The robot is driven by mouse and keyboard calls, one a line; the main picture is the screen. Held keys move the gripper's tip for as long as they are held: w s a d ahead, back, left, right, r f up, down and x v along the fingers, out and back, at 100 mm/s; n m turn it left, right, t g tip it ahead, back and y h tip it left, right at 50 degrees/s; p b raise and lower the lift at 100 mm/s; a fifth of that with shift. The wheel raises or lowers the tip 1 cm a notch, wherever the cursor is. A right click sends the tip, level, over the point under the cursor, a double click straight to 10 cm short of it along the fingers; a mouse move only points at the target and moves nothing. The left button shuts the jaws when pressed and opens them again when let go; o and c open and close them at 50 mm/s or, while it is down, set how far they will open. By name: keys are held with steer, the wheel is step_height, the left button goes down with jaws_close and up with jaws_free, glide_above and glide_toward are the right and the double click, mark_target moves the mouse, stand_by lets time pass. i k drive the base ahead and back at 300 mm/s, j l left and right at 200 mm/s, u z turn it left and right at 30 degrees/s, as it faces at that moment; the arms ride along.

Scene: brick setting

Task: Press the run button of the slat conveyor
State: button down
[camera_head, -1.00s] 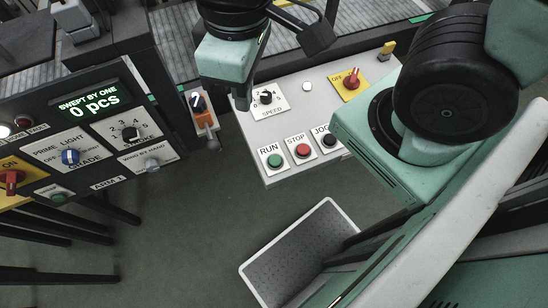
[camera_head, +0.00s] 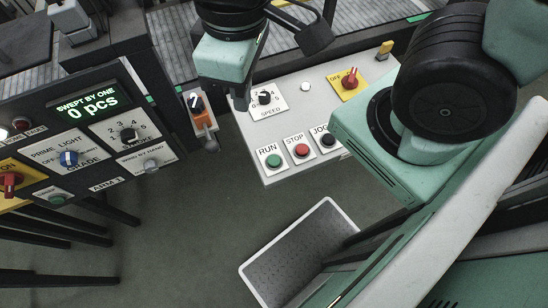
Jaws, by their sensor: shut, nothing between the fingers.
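The green run button (camera_head: 274,161) sits on a white plate marked RUN at the front left corner of the light grey control panel (camera_head: 307,107). Nothing covers it. The slat conveyor (camera_head: 362,18) runs behind the panel, partly hidden by my arm. My gripper (camera_head: 243,104) is shut and empty, pointing down near the panel's left edge, beside the SPEED knob. It is up and to the left of the run button in the picture, apart from it. How high its tips are above the panel is hard to tell.
A red stop button (camera_head: 302,151) and a black jog button (camera_head: 328,139) sit right of run. The speed knob (camera_head: 264,97) is close to my gripper. An orange switch box (camera_head: 202,112) is left of it. A dark console (camera_head: 90,130) stands at left.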

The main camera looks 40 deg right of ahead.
mark_target(273, 161)
steer(key=k+j, duration=0.95)
